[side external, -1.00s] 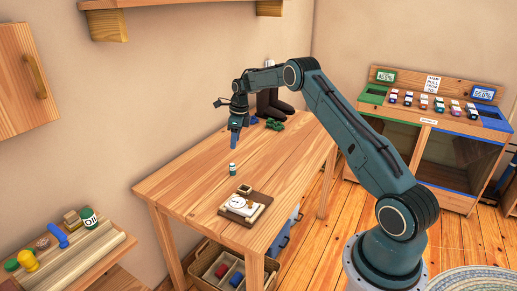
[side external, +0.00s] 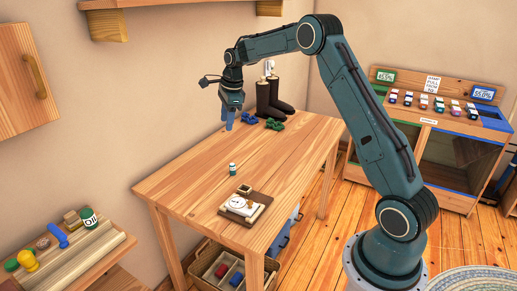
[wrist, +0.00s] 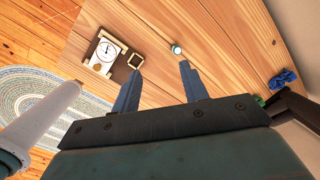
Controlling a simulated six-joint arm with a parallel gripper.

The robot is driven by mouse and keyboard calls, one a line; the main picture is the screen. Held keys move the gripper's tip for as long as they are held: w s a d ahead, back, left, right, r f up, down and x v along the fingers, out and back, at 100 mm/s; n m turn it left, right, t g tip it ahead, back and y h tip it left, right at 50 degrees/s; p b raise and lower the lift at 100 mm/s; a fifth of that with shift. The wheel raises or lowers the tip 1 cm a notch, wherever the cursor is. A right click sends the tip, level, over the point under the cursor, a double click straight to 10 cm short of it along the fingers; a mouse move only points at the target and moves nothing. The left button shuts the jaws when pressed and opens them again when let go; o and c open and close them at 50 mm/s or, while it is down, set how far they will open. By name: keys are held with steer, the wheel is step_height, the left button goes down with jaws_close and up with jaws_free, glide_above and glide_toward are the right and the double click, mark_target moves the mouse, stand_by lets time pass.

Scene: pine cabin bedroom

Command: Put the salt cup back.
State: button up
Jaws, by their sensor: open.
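A small teal cup or bottle with a white band (side external: 232,169) stands upright on the wooden table (side external: 185,182); it also shows in the wrist view (wrist: 177,50). No marking on it is readable, so I cannot tell for sure that it is the salt cup. A brown board (side external: 228,214) near the table's front holds a white round-dial device (side external: 239,204) and a small square dark-topped piece (side external: 244,189). My gripper (side external: 228,127) is open and empty, above the table, higher than the teal cup and apart from it. Both blue fingers (wrist: 160,68) show in the wrist view.
Blue (side external: 250,118) and green (side external: 275,124) knobbly pieces lie at the table's back, near dark boots (side external: 270,98). The table's middle is mostly bare.

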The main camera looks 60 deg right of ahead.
steer(key=s+a+r+n+t, duration=0.2)
steer(key=s+a+r+n, duration=1)
steer(key=s+a+r, duration=0.3)
steer(key=s+a+f+n, duration=0.2)
steer(key=s+n, duration=0.4)
steer(key=s, duration=0.5)
steer(key=s+a+f+n+t, duration=0.1)
steer(key=s+a+f+n, duration=0.1)
steer(key=s+a+n, duration=0.2)
steer(key=s+n, duration=0.3)
steer(key=s, duration=0.4)
steer(key=shift+a, duration=0.15)
